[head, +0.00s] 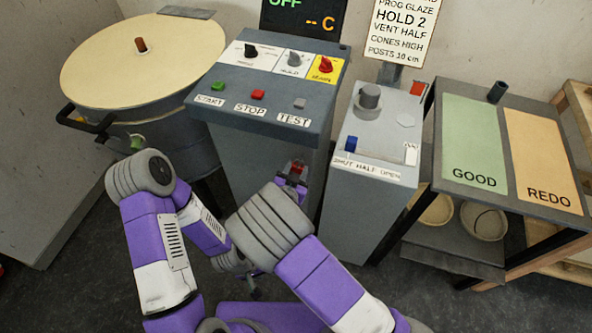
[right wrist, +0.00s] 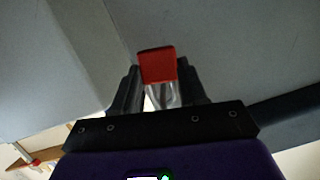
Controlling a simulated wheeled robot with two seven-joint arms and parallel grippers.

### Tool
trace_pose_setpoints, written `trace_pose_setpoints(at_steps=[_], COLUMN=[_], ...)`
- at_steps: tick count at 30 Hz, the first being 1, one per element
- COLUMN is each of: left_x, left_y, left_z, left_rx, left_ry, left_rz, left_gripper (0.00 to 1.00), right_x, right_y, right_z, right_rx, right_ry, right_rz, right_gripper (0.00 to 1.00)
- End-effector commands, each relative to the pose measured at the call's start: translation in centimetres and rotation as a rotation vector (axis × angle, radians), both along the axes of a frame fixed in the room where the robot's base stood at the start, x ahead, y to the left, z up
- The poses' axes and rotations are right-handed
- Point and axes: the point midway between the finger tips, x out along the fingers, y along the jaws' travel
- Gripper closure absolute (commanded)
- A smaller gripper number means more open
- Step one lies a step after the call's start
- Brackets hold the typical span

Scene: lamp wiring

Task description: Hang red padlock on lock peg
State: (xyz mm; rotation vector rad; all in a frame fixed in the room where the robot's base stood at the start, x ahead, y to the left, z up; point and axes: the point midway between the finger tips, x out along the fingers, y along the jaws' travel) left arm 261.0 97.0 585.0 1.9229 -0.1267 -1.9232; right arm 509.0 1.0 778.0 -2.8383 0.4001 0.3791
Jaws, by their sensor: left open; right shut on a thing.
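My right gripper (head: 293,178) is in front of the console's lower front, shut on the red padlock (head: 297,165). In the right wrist view the padlock's red body (right wrist: 157,65) sits between the fingertips of the right gripper (right wrist: 158,72). A pale, shiny part, probably its shackle (right wrist: 162,96), lies on the palm side, between the fingers. My left gripper (head: 250,283) is low, over the dark floor, apart from the padlock, and looks empty; its fingers are small in the picture. I cannot make out the lock peg for certain in either view.
The grey console (head: 262,105) with START, STOP and TEST buttons stands behind my right gripper. The round kiln (head: 145,60) is at left. A pedestal (head: 375,130) with a grey knob and a table (head: 460,190) with GOOD and REDO areas stand at right.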

Motion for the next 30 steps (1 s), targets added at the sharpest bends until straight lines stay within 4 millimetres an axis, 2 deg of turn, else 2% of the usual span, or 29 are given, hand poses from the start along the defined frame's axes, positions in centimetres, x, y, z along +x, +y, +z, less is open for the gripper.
trace_pose_setpoints(at_steps=[6, 7, 12, 23, 30], left_x=[0.0, 0.0, 0.0, 0.0, 0.0], left_y=[0.0, 0.0, 0.0, 0.0, 0.0], left_z=[0.0, 0.0, 0.0, 0.2, 1.4], left_rx=[0.000, 0.000, 0.000, 0.000, 0.000], left_ry=[0.000, 0.000, 0.000, 0.000, 0.000], left_rz=[0.000, 0.000, 0.000, 0.000, 0.000], left_gripper=[0.57, 0.57, 0.57, 0.57, 0.57], right_x=[0.0, 0.0, 0.0, -0.5, -4.0], right_y=[0.0, 0.0, 0.0, 0.2, 1.1], right_z=[0.0, 0.0, 0.0, 0.2, 1.4], right_rx=[0.000, 0.000, 0.000, 0.000, -0.001], right_ry=[-0.001, 0.000, 0.000, 0.001, 0.002], right_rz=[0.000, 0.000, 0.000, 0.001, 0.003], right_gripper=[0.90, 0.55, 0.29, 0.28, 0.28])
